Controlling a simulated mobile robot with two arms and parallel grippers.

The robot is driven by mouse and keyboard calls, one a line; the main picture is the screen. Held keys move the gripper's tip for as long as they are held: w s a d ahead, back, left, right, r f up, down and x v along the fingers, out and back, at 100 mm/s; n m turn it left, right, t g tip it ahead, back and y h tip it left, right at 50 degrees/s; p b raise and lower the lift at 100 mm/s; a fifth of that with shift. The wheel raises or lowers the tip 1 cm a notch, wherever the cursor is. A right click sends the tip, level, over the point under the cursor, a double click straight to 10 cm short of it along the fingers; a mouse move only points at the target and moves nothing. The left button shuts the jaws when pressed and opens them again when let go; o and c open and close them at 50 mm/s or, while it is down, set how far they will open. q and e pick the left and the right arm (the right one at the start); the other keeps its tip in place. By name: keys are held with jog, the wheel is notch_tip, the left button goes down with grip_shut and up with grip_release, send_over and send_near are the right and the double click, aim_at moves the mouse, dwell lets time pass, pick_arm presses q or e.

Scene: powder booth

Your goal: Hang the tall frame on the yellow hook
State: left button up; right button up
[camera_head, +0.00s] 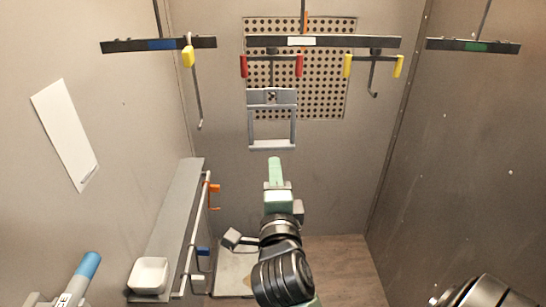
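A grey rectangular frame (273,146) with a marked top plate shows upright below the red-tipped hook (243,66); it appears to hang there, though the contact is too small to make out. A yellow-tipped hook (398,66) hangs empty from the right part of the centre bar. Another hook with a yellow part (188,57) hangs from the left bar, seen nearly edge-on. My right gripper (274,163), mint green, points up just below the frame's lower bar in the picture. My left gripper is not visible.
The bars (350,42) hang across the top before a perforated panel (325,90). A grey ledge (178,205) with a white bowl (149,273) and a white rail (197,225) lines the left wall. Floor (345,265) at right is clear.

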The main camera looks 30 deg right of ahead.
aim_at(272, 148)
jog(key=x, duration=0.5)
jog(key=p+x, duration=0.2)
jog(key=x, duration=0.3)
jog(key=shift+w+d+r, duration=0.15)
jog(key=shift+w+d, duration=0.05)
jog(key=shift+w+d+p, duration=0.3)
jog(key=shift+w+d, duration=0.05)
jog(key=shift+w, duration=0.3)
jog(key=shift+f, duration=0.2)
jog(key=shift+c, duration=0.3)
grip_shut()
dwell(1.6)
